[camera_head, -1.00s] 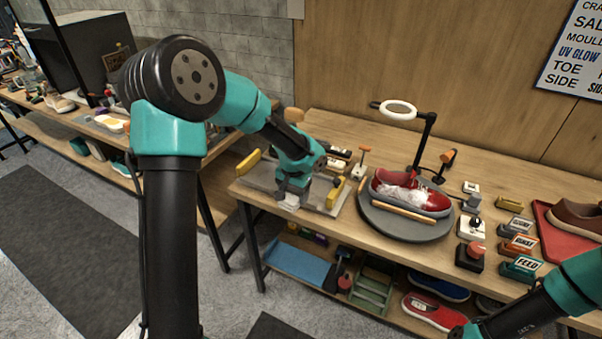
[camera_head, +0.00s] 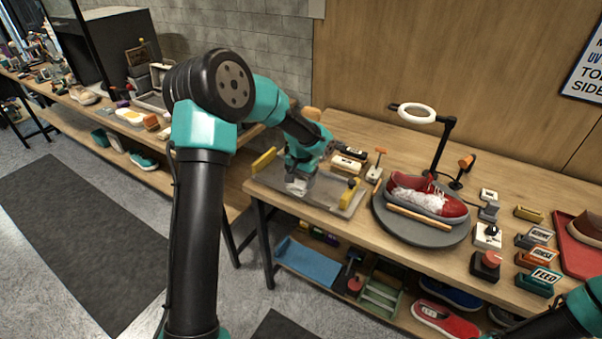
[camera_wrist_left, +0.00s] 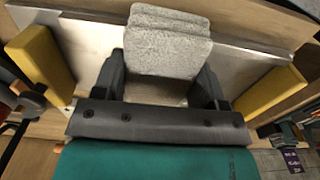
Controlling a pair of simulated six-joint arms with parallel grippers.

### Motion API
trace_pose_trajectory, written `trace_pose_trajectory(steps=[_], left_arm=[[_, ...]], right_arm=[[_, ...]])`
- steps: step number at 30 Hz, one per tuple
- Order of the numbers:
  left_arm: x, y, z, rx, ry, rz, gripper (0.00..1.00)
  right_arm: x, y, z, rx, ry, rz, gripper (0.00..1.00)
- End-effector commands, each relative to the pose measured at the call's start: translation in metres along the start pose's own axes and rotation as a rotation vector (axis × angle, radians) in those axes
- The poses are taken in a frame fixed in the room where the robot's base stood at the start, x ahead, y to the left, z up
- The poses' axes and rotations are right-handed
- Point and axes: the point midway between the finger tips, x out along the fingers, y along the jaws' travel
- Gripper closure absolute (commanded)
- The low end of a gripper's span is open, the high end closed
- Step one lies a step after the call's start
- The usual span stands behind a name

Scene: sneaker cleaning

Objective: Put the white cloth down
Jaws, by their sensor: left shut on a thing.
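The white cloth (camera_wrist_left: 168,42) is a folded, speckled pale pad held between the fingers of my left gripper (camera_wrist_left: 160,85) in the left wrist view. In the head view my left gripper (camera_head: 299,186) is low over a grey metal tray (camera_head: 330,190) at the left end of the workbench, and only a small pale bit of the cloth shows under it. I cannot tell whether the cloth touches the tray. My right arm shows at the lower right of the head view, but its gripper is out of frame.
Yellow blocks (camera_head: 264,161) (camera_head: 349,193) stand at the tray's sides. A red sneaker (camera_head: 427,196) with white foam sits on a round grey turntable (camera_head: 391,222) to the right, beneath a ring lamp (camera_head: 417,113). Labelled button boxes (camera_head: 538,281) stand farther right.

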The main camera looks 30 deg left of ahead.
Motion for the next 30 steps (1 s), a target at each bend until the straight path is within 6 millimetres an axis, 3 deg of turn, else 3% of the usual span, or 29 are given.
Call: trace_pose_trajectory(steps=[12,30], left_arm=[[0.007,-0.038,-0.061,-0.001,0.001,0.000,0.54],[0.015,-0.046,-0.074,0.000,-0.003,0.000,0.54]], right_arm=[[0.000,0.000,0.000,0.000,0.000,0.000,0.57],[0.000,0.000,0.000,0.000,0.000,0.000,0.57]])
